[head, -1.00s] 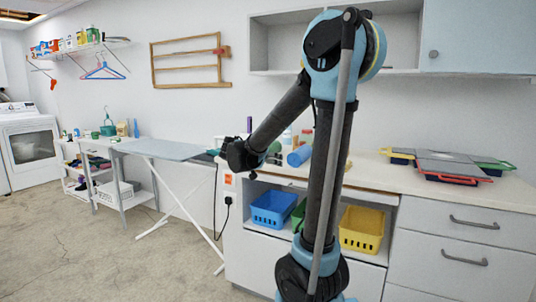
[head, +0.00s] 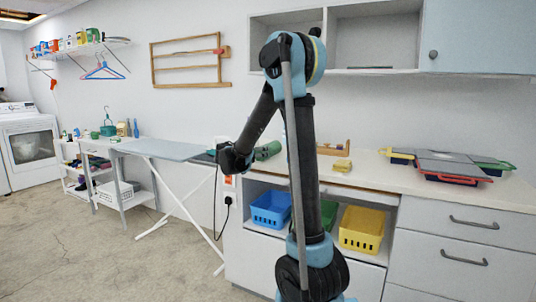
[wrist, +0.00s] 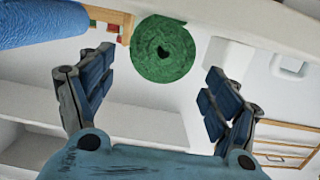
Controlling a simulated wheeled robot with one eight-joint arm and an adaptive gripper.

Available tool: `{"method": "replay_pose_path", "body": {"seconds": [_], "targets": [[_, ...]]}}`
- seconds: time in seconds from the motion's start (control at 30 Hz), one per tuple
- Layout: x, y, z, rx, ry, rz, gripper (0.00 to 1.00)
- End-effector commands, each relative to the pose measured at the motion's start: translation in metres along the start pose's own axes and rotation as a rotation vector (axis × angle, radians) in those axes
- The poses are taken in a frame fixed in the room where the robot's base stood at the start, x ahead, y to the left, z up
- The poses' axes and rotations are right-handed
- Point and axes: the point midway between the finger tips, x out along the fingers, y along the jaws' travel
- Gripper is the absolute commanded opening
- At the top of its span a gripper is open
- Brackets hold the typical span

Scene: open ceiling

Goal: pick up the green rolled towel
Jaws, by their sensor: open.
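The green rolled towel (wrist: 163,48) shows end-on in the wrist view, its spiral facing me. It lies ahead of my gripper (wrist: 160,68), lined up roughly between the two spread fingers, which hold nothing. In the head view the green rolled towel (head: 267,151) lies on the counter, just right of my dark wrist, which hides part of its left side. I cannot tell how far the fingertips are from it. My fingers are not clear in the head view.
A blue roll (wrist: 40,22) lies left of the towel in the wrist view. A wooden rack (head: 334,149) and yellow block (head: 342,165) stand on the counter (head: 400,178) to the right. An ironing board (head: 165,150) stands to the left.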

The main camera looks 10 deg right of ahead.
Motion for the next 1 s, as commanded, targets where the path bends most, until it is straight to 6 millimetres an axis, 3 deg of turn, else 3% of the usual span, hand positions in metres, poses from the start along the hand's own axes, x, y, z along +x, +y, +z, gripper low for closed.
{"method": "replay_pose_path", "body": {"seconds": [0.2,0.53,0.8,1.0], "targets": [[0.033,0.0,0.0,0.001,-0.001,0.002,0.81],[0.05,0.001,0.001,0.001,-0.001,0.001,0.81],[0.086,0.002,0.003,0.0,0.0,0.002,0.81],[0.094,0.002,0.003,0.0,0.0,0.0,0.81]]}}
